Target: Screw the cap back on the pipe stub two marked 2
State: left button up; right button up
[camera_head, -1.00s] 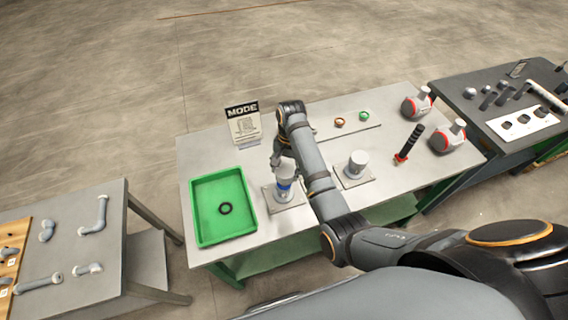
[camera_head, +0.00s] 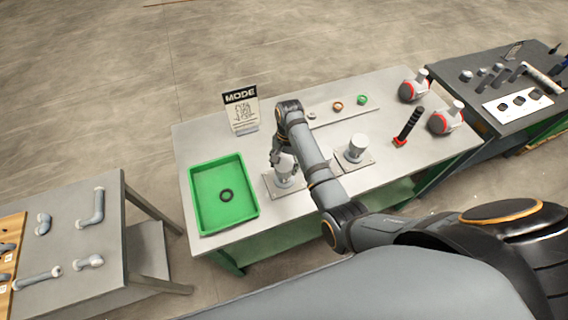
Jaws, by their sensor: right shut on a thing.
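My right gripper (camera_head: 279,157) reaches down from above onto a light grey cap (camera_head: 287,168). It is shut on the cap, which sits over the left pipe stub, upright on its square base plate (camera_head: 295,189). The stub's own wall is mostly hidden by the cap. A second pipe stub (camera_head: 358,145) stands on its own plate (camera_head: 363,163) to the right, with a light grey top. No number can be read on either stub. My left gripper is out of view.
A green tray (camera_head: 250,212) with a dark ring (camera_head: 226,195) lies left of the stubs. A MODE sign (camera_head: 241,109) stands behind. A black-handled tool (camera_head: 408,127) and two red-and-grey objects (camera_head: 446,119) stand at right. A strip with small rings (camera_head: 345,111) lies at the back.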

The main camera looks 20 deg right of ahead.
jog(key=shift+f, duration=0.2)
jog(key=shift+c, duration=0.5)
jog(key=shift+r+m+p, duration=0.2)
jog(key=shift+m+p, duration=0.3)
jog(key=shift+p, duration=0.2)
jog(key=shift+m+p, duration=0.3)
jog(key=shift+m, duration=0.3)
jog(key=shift+f+m+t, duration=0.25)
jog(key=shift+m+t, duration=0.05)
jog(key=shift+m, duration=0.5)
jog(key=shift+w+m, duration=0.1)
jog(key=shift+m, duration=0.5)
jog(key=m+t, duration=0.1)
jog(key=m, duration=0.3)
jog(key=shift+r+m+y, duration=0.1)
jog(key=shift+m+y, duration=0.2)
jog(key=shift+m, duration=0.1)
